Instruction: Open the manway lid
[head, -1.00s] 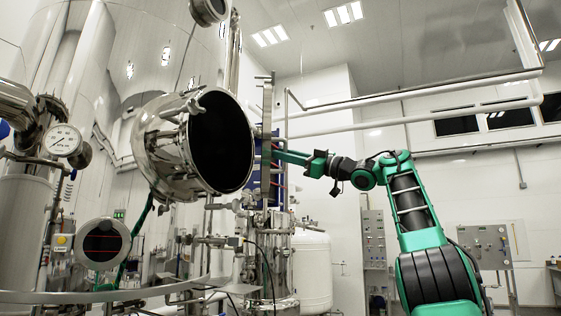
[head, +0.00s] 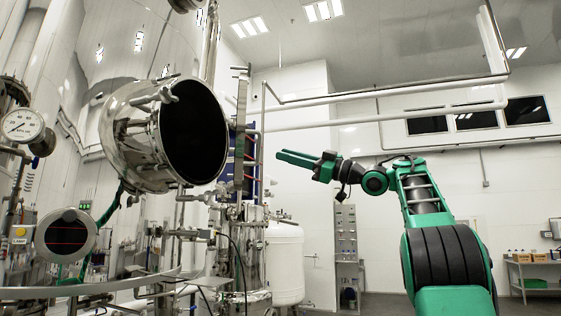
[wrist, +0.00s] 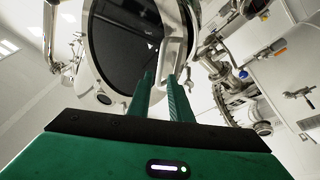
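The manway (head: 150,145) is a wide polished metal neck on the tank at left in the head view, with a dark round opening (head: 195,130). The lid (head: 241,140) appears nearly edge-on as a thin upright metal plate right of the opening, with a visible gap between them. My gripper (head: 278,157) is right of the lid, apart from it in the picture, pointing left. In the wrist view the fingers (wrist: 160,92) overlap a dark round face with a metal rim (wrist: 125,45); whether this is lid or opening is unclear.
A pressure gauge (head: 22,125) and a round-faced device (head: 66,235) stand at left. Pipes and a white vessel (head: 284,262) are below the lid. A control panel (head: 346,235) is on the back wall. Open space surrounds my arm at right.

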